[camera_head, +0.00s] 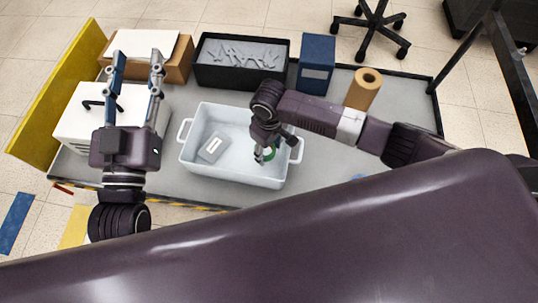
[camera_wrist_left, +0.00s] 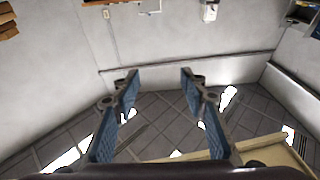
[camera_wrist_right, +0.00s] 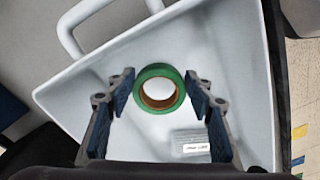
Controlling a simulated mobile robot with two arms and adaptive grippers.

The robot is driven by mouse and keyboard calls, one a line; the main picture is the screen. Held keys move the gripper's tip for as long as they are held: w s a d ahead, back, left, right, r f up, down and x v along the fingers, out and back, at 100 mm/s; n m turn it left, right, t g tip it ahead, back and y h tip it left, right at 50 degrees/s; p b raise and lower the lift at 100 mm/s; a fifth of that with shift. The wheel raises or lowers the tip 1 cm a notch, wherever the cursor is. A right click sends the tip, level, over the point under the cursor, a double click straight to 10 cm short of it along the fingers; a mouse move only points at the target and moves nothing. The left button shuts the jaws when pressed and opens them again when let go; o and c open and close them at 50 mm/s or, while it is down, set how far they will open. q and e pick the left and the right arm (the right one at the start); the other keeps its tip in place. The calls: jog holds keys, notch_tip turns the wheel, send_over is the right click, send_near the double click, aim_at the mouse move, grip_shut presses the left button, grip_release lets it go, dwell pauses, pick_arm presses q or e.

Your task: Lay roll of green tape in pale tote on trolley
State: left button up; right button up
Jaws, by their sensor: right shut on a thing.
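The pale tote (camera_head: 191,150) is a light grey-white bin with two end handles, standing on the grey trolley (camera_head: 323,170). The roll of green tape (camera_head: 270,153) is in the right part of the tote's opening, partly hidden by my right gripper (camera_head: 264,156). In the right wrist view the green roll (camera_wrist_right: 158,71) sits between my right fingertips (camera_wrist_right: 159,78), which are shut on it, with the tote wall (camera_wrist_right: 232,75) around. I cannot tell whether the roll touches the tote's floor. My left gripper (camera_head: 138,62) is open and empty, raised at the left; its fingers (camera_wrist_left: 160,80) stand apart.
A grey labelled block (camera_head: 211,148) lies in the tote's left part. Behind stand a black bin of grey parts (camera_head: 243,64), a blue box (camera_head: 316,64) and a brown roll (camera_head: 363,90). A white box (camera_head: 75,125) and brown carton (camera_head: 180,65) stand left. A yellow panel (camera_head: 55,95) edges the trolley.

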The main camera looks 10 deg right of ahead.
aim_at(269, 156)
notch_tip(269, 156, down, 4)
jog(key=shift+r+b, duration=0.2)
jog(key=shift+b, duration=0.5)
pick_arm(q)
jog(key=s+r+t+h, duration=0.1)
jog(key=s+r+t, duration=0.2)
jog(key=r, duration=0.4)
jog(key=shift+s+r+t+h, duration=0.3)
jog(key=shift+s+r+t, duration=0.1)
jog(key=shift+t, duration=0.3)
pick_arm(e)
jog(key=shift+f, duration=0.1)
jog(key=o, duration=1.2)
jog(key=shift+c, duration=0.2)
pick_arm(q)
jog(key=shift+f, duration=0.1)
